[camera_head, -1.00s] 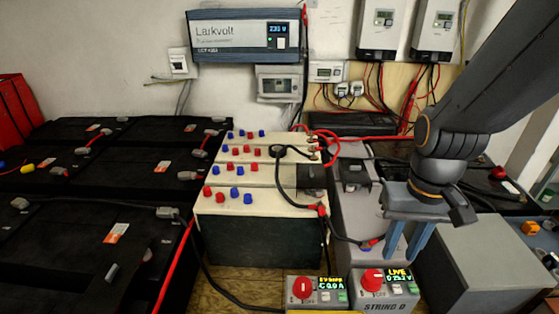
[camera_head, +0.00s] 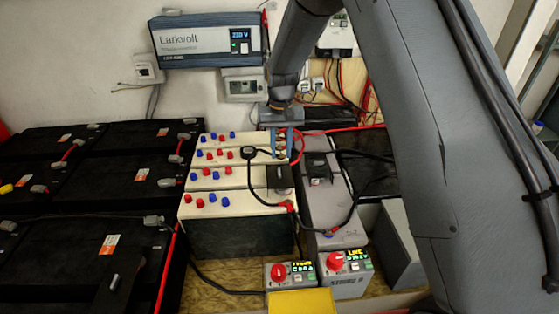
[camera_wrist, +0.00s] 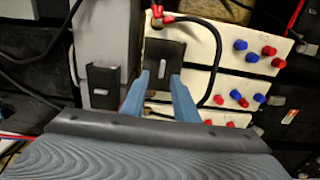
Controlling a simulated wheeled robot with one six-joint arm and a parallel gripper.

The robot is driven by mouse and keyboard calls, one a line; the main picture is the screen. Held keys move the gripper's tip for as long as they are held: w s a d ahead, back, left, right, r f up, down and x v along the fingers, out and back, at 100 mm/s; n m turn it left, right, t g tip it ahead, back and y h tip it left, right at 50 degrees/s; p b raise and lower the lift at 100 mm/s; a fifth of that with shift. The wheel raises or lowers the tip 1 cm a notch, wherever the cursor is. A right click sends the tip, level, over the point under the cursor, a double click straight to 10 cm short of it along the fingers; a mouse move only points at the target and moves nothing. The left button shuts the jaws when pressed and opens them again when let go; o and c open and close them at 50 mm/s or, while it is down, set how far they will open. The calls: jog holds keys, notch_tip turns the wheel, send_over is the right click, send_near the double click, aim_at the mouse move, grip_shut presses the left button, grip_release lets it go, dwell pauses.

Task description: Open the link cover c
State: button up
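Two small dark link covers are in view; I can read no letter marking either as c. One cover (camera_head: 280,178) sits on the right end of the cream battery blocks, and it also shows in the wrist view (camera_wrist: 164,62). The other cover (camera_head: 320,168) sits on the grey box to the right, and in the wrist view (camera_wrist: 103,86). Both look closed. My gripper (camera_head: 282,152) has its blue fingers apart and empty, over the far right end of the cream blocks. In the wrist view the fingertips (camera_wrist: 160,82) appear on either side of the near part of the first cover; contact cannot be told.
A black cable (camera_head: 262,152) arches over the cream blocks (camera_head: 225,219) beside the cover. Red cables run behind my gripper. Two control boxes with red knobs (camera_head: 278,272) stand in front. Black batteries (camera_head: 70,245) fill the left. A grey inverter (camera_head: 205,40) hangs on the wall.

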aim_at(279, 171)
jog(key=shift+w+a+f, duration=0.1)
jog(key=shift+w+a, duration=0.15)
jog(key=shift+f, duration=0.25)
notch_tip(279, 171, down, 7)
jog(key=p, duration=0.3)
jog(key=shift+f, duration=0.15)
grip_shut()
jog(key=shift+w, duration=0.1)
dwell(1.0)
